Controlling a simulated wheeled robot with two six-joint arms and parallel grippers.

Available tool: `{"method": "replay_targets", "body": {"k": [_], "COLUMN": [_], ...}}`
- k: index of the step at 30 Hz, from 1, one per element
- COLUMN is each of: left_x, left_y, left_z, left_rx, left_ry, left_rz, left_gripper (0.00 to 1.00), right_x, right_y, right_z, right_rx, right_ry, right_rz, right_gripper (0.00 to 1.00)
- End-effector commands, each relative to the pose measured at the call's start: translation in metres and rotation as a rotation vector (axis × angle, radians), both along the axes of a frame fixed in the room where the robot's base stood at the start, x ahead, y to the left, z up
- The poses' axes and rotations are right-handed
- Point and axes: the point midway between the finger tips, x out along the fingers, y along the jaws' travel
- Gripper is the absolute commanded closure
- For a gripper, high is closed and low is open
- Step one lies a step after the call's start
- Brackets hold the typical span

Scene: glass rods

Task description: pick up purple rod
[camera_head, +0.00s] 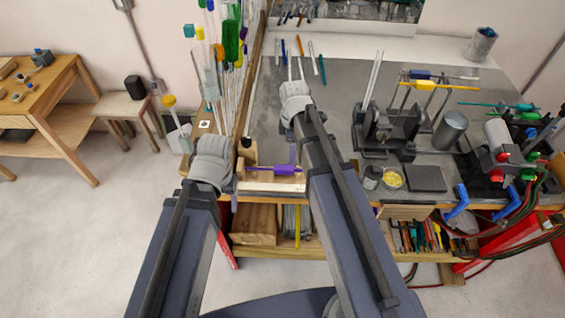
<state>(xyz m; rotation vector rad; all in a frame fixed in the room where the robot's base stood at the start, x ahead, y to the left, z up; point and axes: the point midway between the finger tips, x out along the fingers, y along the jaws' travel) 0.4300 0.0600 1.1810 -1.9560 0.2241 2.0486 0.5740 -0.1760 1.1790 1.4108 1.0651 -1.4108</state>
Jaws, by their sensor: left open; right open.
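A purple rod (285,170) lies level across a pale wooden holder (270,187) at the front edge of the workbench. It has a thicker purple part towards its right end. My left gripper (214,118) is left of the holder, past the bench's left side; its thin fingers are hard to make out against the rods behind. My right gripper (297,68) is over the bench, farther back than the purple rod, open and empty. My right arm passes close to the right of the rod. Neither gripper touches the rod.
Upright coloured glass rods (231,40) stand at the back left. Several short rods (312,50) lie at the bench's back. A dark burner-like stand (385,130), a metal cylinder (451,130) and a dark pad (427,178) occupy the right. The grey middle of the bench is mostly clear.

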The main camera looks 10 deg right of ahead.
Motion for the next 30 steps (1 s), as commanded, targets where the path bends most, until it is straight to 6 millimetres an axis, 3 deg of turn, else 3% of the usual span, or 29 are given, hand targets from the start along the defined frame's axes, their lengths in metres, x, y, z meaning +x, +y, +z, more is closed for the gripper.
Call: {"method": "replay_targets", "body": {"k": [11,20,30], "left_x": [0.000,0.000,0.001], "left_y": [0.000,0.000,0.000], "left_z": [-0.028,-0.033,-0.073], "left_rx": [0.000,-0.001,-0.001], "left_ry": [-0.001,-0.002,-0.003], "left_rz": [0.002,0.003,0.005], "left_gripper": [0.31,0.31,0.31], "right_x": [-0.001,-0.001,-0.004], "right_y": [0.001,0.001,0.001], "right_z": [-0.028,-0.033,-0.073], "right_rx": [0.000,0.000,0.000], "right_ry": [0.000,0.000,0.000], "right_rz": [-0.001,-0.002,-0.002], "right_gripper": [0.30,0.30,0.30]}}
